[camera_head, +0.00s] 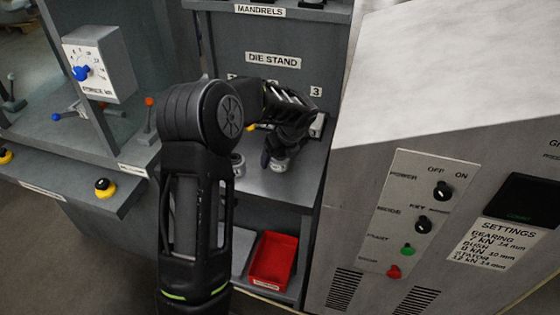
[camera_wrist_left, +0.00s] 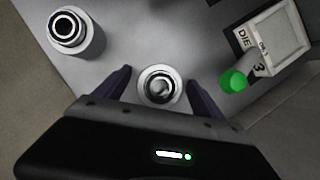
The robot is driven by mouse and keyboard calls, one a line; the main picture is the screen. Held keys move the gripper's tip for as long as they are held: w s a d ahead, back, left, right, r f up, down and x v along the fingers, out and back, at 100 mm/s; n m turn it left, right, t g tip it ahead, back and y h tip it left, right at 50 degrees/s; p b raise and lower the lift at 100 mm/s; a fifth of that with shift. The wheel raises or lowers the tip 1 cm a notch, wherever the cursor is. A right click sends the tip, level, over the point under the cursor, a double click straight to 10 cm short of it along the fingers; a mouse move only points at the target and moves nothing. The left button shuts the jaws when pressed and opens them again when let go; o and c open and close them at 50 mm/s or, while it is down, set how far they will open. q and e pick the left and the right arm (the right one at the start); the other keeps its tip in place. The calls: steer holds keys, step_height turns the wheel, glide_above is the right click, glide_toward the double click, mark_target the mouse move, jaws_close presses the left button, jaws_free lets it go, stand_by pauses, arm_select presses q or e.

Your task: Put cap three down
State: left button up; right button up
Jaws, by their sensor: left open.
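A round silver-white cap (camera_wrist_left: 160,88), which I take to be cap three, sits between the two spread fingers of my left gripper (camera_wrist_left: 160,76) in the left wrist view. The fingers are open, one on each side of it, and it appears to rest on the grey shelf. In the head view the cap (camera_head: 279,164) shows just below my left gripper (camera_head: 281,152), on the die stand shelf (camera_head: 285,187) below the label 3. My left arm hides part of the shelf. My right gripper is in neither view.
A second round white piece with a dark ring (camera_wrist_left: 72,31) stands near the shelf edge; it also shows in the head view (camera_head: 238,166). A green-ended part (camera_wrist_left: 233,80) and a box marked DIE 3 (camera_wrist_left: 278,38) lie to the right. A red bin (camera_head: 273,260) sits below.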

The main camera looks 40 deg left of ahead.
arm_select(q)
jaws_close()
stand_by(0.9)
steer(key=shift+r, duration=0.1)
step_height(320, 180, up, 10)
steer(key=shift+f+b, duration=0.1)
steer(key=shift+b, duration=0.4)
stand_by(0.5)
